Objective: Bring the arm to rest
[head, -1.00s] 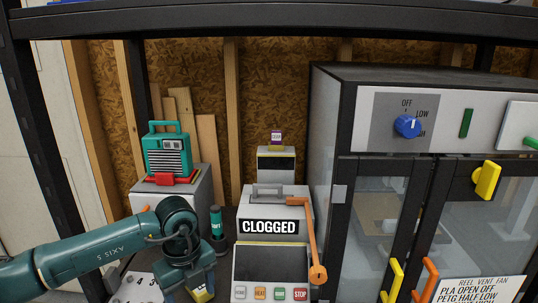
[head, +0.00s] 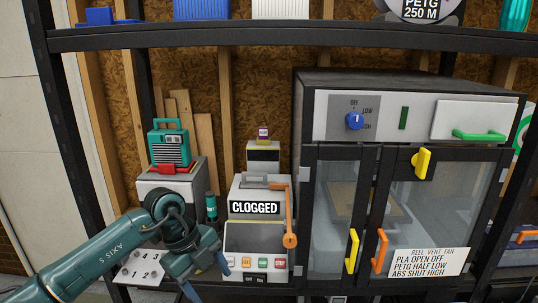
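My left arm (head: 95,255) reaches in from the lower left over the front of the bench. Its gripper (head: 208,282) points down in front of the grey machine labelled CLOGGED (head: 254,207), to the left of that machine's buttons. Its two fingers look spread apart, with nothing visible between them. The lower fingertip is close to the bottom of the picture. My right gripper is not in view.
A large cabinet (head: 310,105) with glass doors, yellow and orange handles and a blue knob (head: 354,120) stands right. A teal device (head: 170,148) sits on a grey box behind my arm. An orange lever (head: 289,215) hangs beside the CLOGGED machine. A dark shelf (head: 270,39) crosses above.

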